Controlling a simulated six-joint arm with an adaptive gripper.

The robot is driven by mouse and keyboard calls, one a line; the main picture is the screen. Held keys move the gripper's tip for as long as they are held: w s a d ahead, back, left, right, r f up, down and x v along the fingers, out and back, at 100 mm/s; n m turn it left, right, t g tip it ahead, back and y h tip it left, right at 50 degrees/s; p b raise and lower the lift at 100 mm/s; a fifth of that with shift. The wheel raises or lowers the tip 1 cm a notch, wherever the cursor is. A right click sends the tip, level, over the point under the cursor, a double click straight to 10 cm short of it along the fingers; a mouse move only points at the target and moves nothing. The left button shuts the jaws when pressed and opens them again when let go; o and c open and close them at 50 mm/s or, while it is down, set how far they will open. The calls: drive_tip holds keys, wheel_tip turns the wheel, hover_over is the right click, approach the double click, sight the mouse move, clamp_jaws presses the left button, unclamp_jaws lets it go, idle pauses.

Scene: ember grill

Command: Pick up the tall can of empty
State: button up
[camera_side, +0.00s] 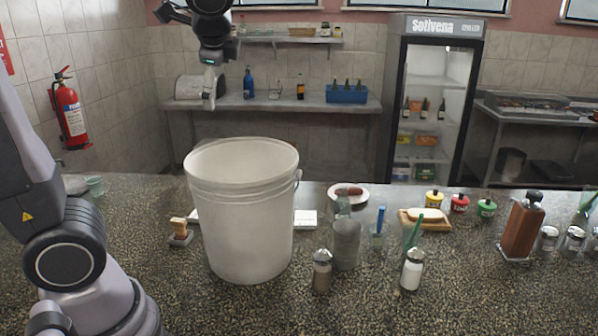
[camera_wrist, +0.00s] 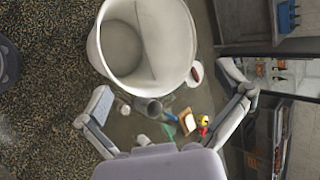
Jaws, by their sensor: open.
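A plain grey metal can (camera_side: 346,246), taller than it is wide, stands upright on the speckled counter (camera_side: 450,300), right of a large white bucket (camera_side: 240,215). No label shows on it. In the wrist view the can (camera_wrist: 150,108) lies between my spread fingers, below the bucket (camera_wrist: 118,45). My gripper (camera_side: 209,98) is open and empty, high above the counter, over the bucket's left part in the side view. It also shows at the bottom of the wrist view (camera_wrist: 168,80).

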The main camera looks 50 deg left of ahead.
drive_tip(key=w+m+y, duration=0.2)
drive_tip(key=w+m, duration=0.2)
drive_tip(key=w, duration=0.2)
drive_tip(key=m+t+y, duration=0.3)
drive_tip(key=m+t, duration=0.6)
drive_tip(key=m, duration=0.5)
hover_over(348, 237)
wheel_tip(348, 237, down, 6)
drive_tip(key=f, duration=3.2)
drive_tip(key=shift+w+a+f, duration=0.2)
drive_tip(key=shift+f, duration=0.2)
drive_tip(key=shift+w+a+f, duration=0.45)
drive_tip(key=shift+w+a, duration=0.2)
drive_tip(key=shift+a, duration=0.05)
drive_tip(key=shift+w+a, duration=0.35)
drive_tip(key=shift+w, duration=0.1)
drive_tip(key=c, duration=1.1)
